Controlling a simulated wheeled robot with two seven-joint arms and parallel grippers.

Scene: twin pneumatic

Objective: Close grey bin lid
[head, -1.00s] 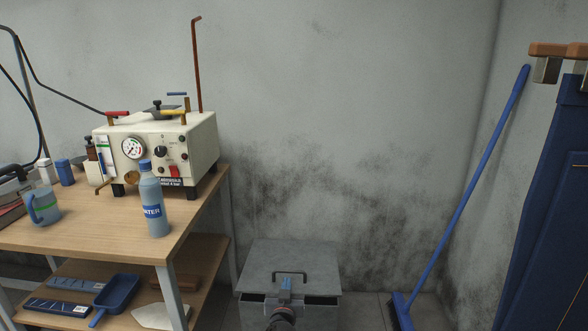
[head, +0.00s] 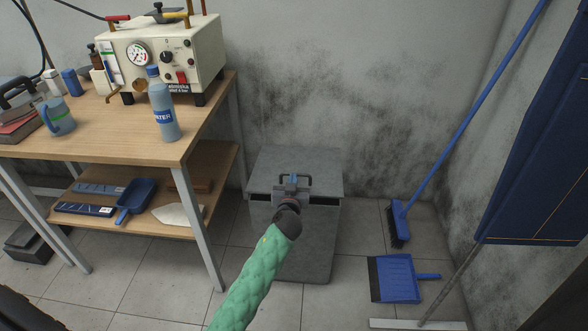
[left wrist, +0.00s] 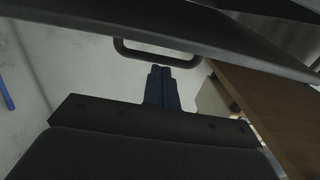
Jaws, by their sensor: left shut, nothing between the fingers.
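The grey bin (head: 314,240) stands on the floor against the wall, right of the workbench. Its flat grey lid (head: 265,165) lies over the top, with a dark gap visible under its front edge. A dark loop handle (head: 309,181) is on the lid; it also shows in the left wrist view (left wrist: 152,55). My left gripper (head: 292,179) is shut and empty, at the lid's front by the handle. In the left wrist view its fingers (left wrist: 160,70) are together just below the handle bar; contact cannot be told. My right gripper is not in view.
The wooden workbench (head: 130,137) on the left carries a pneumatic unit (head: 190,62), a water bottle (head: 164,107) and a mug (head: 58,118). Floor shows between bin and broom.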

